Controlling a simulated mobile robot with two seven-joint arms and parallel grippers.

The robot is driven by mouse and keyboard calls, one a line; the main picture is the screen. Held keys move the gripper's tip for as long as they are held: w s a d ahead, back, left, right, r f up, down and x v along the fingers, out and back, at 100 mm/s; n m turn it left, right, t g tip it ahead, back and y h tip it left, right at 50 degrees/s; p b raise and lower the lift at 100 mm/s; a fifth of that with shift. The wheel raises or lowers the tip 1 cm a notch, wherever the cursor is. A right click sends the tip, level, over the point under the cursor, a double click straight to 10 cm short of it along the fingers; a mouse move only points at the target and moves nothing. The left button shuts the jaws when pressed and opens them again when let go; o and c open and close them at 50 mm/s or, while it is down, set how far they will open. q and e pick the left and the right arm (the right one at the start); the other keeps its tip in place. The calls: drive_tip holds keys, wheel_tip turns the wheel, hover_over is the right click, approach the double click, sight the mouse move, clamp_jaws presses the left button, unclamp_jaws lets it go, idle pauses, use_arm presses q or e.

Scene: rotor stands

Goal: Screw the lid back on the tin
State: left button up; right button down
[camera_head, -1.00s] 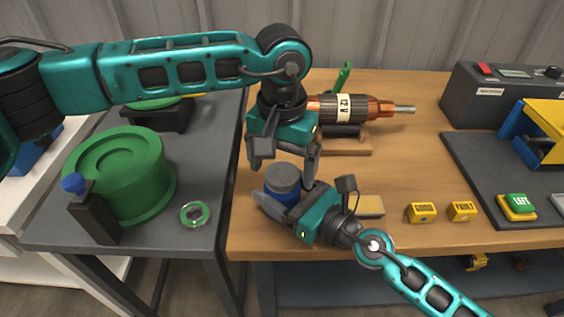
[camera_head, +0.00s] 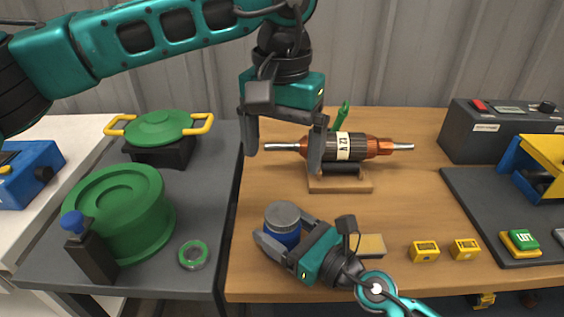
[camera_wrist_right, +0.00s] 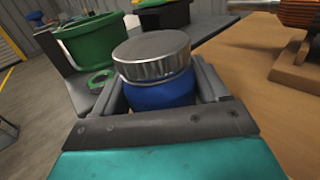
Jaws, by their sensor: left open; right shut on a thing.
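The blue tin (camera_head: 284,236) stands upright near the front left of the wooden table, with the grey lid (camera_head: 283,213) on its top. In the right wrist view the ribbed metal lid (camera_wrist_right: 153,56) sits on the blue tin (camera_wrist_right: 160,92); I cannot tell how tightly. My right gripper (camera_head: 276,245) is shut on the tin's body, one finger on each side, also in the right wrist view (camera_wrist_right: 162,101). My left gripper (camera_head: 284,150) is open and empty, pointing down, well above and behind the tin. The tin's lower part is hidden by the right gripper.
An armature marked 12 V (camera_head: 352,146) rests on a wooden stand behind. Yellow blocks (camera_head: 424,251) and a tan pad (camera_head: 371,246) lie to the right. Green drum (camera_head: 120,205) and ring (camera_head: 193,255) occupy the grey left table. Table around the tin's back right is clear.

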use_arm(q)
drive_tip(key=shift+r, duration=0.1)
use_arm(e)
unclamp_jaws()
drive_tip(key=shift+s, duration=0.1)
use_arm(q)
wheel_tip(320, 180, down, 6)
drive_tip(key=b, duration=0.5)
drive_tip(key=shift+r, duration=0.25)
use_arm(e)
drive_tip(key=v, duration=1.1)
drive_tip(key=shift+s+d+f, duration=0.1)
drive_tip(key=shift+d+f, duration=0.1)
drive_tip(key=shift+f, duration=0.1)
use_arm(q)
drive_tip(key=shift+f+b, duration=0.3)
drive_tip(key=shift+b, duration=0.2)
use_arm(e)
drive_tip(key=shift+s+d+r, duration=0.15)
drive_tip(key=shift+s+d, duration=0.2)
drive_tip(key=shift+d, duration=0.1)
drive_tip(key=shift+s+r, duration=0.1)
drive_tip(key=shift+r, duration=0.05)
